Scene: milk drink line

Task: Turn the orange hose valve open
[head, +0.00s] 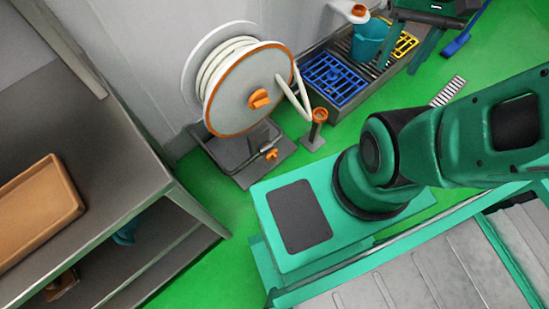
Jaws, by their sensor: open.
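A small orange valve handle (271,155) sits low on a pipe fitting, beside the grey base plate (241,153) of the hose reel (236,90). The angle of the handle is too small to read clearly. The reel carries a pale wound hose and has an orange rim and an orange hub knob (259,99). A length of hose hangs at its right side, near an orange-topped post (319,116). My arm bends from its mount out past the right edge, well apart from the valve. I cannot make out my gripper in this view.
A grey bench (95,160) with a tan tray (35,212) stands at left. A drain bed with a blue grate (335,80), a yellow grate (404,44) and a teal bucket (370,42) lies behind. Green floor (215,240) is clear between bench and my base.

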